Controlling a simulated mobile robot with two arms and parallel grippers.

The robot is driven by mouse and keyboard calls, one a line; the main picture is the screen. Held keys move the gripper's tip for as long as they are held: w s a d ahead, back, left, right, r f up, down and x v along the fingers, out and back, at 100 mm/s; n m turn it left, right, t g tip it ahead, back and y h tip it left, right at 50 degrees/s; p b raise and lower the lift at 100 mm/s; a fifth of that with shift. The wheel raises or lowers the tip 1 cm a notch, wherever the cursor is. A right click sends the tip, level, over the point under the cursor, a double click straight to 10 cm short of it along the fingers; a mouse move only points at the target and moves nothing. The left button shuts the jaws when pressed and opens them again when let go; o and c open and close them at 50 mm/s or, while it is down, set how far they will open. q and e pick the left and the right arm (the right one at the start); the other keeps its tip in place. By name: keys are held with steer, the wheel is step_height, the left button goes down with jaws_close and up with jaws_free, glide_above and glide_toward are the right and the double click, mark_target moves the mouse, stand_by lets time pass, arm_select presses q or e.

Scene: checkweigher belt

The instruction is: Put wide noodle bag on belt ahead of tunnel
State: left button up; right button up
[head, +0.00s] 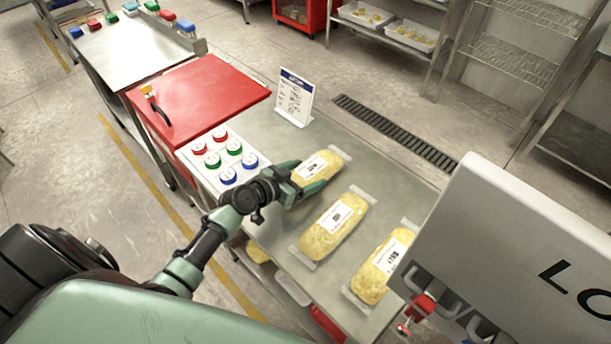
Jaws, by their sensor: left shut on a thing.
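Three yellow noodle bags with clear ends and white labels lie in a slanting row on the steel table. The farthest bag (326,163) is in my left gripper (308,178), whose fingers are shut on its near part, one on each side. The middle bag (334,227) and the nearest bag (376,270) lie free. From here I cannot tell whether the held bag touches the table, or which bag is the wide one. My right gripper is not in view. I cannot make out a tunnel for certain.
A red cover (205,92) with a black handle stands left of the bags, beside a white panel of coloured buttons (222,155). A sign (295,97) stands behind the held bag. A grey lettered panel (520,250) blocks the right. The steel table (385,180) is bare behind the bags.

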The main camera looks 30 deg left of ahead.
arm_select(q)
steer(key=shift+f, duration=0.1)
steer(key=shift+f, duration=0.15)
steer(key=o, duration=2)
